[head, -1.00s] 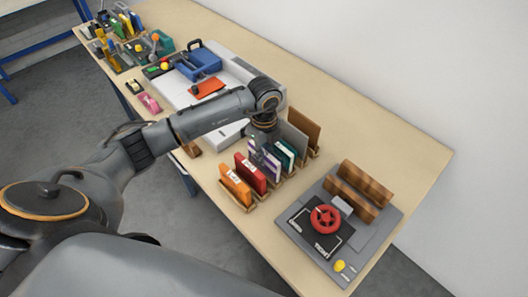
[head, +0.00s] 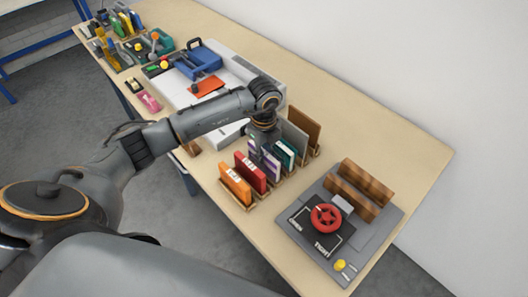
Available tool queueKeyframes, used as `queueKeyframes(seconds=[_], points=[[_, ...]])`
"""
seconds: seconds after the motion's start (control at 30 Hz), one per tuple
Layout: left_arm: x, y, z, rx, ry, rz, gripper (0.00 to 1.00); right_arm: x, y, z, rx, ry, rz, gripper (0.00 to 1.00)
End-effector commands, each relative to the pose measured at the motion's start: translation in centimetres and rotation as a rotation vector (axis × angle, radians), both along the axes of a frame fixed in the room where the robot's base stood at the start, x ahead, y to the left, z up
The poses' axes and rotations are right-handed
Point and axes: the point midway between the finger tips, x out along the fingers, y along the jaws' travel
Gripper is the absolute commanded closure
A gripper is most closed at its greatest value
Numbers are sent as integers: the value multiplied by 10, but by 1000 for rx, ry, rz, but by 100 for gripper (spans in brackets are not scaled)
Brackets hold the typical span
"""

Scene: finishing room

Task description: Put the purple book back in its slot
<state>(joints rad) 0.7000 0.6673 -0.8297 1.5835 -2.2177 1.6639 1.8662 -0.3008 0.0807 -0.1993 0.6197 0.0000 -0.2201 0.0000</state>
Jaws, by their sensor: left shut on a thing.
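The purple book (head: 270,164) stands upright in the row of the wooden book rack (head: 251,207), between the red book (head: 250,172) and the teal book (head: 285,153). My left gripper (head: 262,147) is above the purple book and shut on its upper part. The gripper and wrist hide part of the book's top, and I cannot tell whether its bottom touches the rack. My right gripper is out of the picture.
An orange book (head: 235,184) stands at the rack's near end; grey (head: 296,138) and brown boards (head: 305,124) stand at its far end. A grey vise-like fixture with a red handwheel (head: 325,218) is to the right.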

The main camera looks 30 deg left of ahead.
Motion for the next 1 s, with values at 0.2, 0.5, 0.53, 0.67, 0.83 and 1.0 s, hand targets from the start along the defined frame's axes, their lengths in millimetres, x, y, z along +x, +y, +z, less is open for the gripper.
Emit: queueKeyframes(seconds=[0.2,0.5,0.53,0.67,0.83,1.0], points=[[0,0,-5,0,0,0,100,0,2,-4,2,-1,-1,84],[0,0,-5,0,0,0,74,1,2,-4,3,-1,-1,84],[0,0,-5,0,0,0,74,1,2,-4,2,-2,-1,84],[0,0,-4,0,0,0,74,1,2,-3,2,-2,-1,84],[0,0,6,0,0,0,74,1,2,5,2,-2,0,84],[0,0,21,0,0,-1,74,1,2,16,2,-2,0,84]])
